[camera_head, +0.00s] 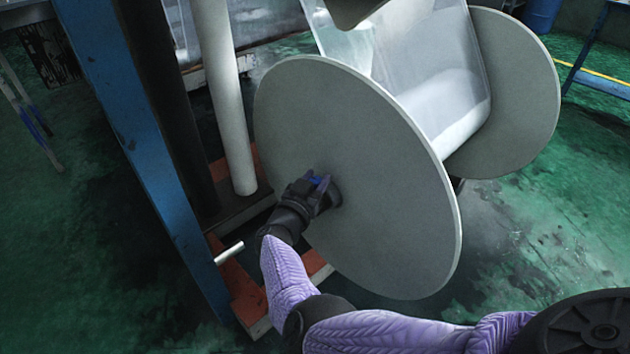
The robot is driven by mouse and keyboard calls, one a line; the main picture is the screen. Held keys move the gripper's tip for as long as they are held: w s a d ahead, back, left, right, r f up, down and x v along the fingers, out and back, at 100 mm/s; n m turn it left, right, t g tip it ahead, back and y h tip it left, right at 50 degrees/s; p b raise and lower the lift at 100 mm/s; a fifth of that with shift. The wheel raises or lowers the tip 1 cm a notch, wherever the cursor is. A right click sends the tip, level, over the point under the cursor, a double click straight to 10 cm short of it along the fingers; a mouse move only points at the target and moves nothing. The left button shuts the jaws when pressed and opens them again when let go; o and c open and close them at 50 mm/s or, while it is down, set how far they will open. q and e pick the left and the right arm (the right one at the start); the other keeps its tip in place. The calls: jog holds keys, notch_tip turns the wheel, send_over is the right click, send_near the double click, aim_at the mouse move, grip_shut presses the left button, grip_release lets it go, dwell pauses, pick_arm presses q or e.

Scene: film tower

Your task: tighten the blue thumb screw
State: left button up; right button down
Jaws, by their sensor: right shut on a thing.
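The blue thumb screw (317,181) shows as a small blue patch at the dark hub (335,195) of the near grey disc (375,130). My right gripper (319,187) is at the hub and shut on the blue thumb screw. Its fingers hide most of the screw, so how far the screw is turned in cannot be seen. My right arm comes in from the lower right. My left gripper is not in view.
A clear film roll (440,85) lies between the near disc and a far grey disc (515,90). A blue upright post (135,130) and a white pole (228,110) stand at the left. The green floor (540,240) at the right is open.

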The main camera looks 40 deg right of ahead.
jog(key=c, duration=0.6)
grip_release()
